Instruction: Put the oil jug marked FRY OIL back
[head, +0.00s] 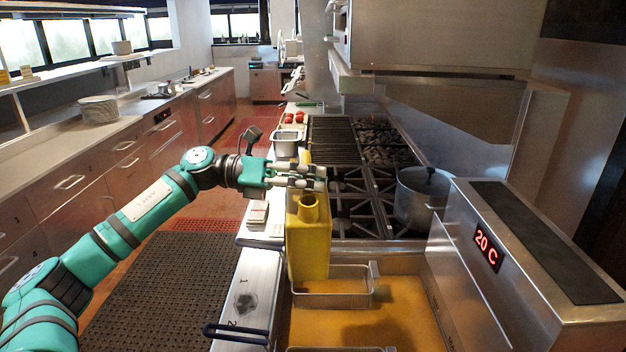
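The yellow oil jug (309,245) is roughly upright in the middle of the head view, with its open round spout toward me. No FRY OIL lettering is readable on the side I see. My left gripper (304,177) is at the top of the jug, behind the spout. Its fingers lie across the yellow handle part and appear shut on it. The fingers hide part of the handle. The jug's lower end overlaps the fryer basket (333,301) in the picture; contact cannot be told. My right gripper is not in view.
The fryer with amber oil (405,325) lies in front, beside a steel housing reading 20 C (487,246). Behind are the burner range (362,205), a lidded pot (418,198) and a metal container (286,145). A floor mat (170,285) lies left.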

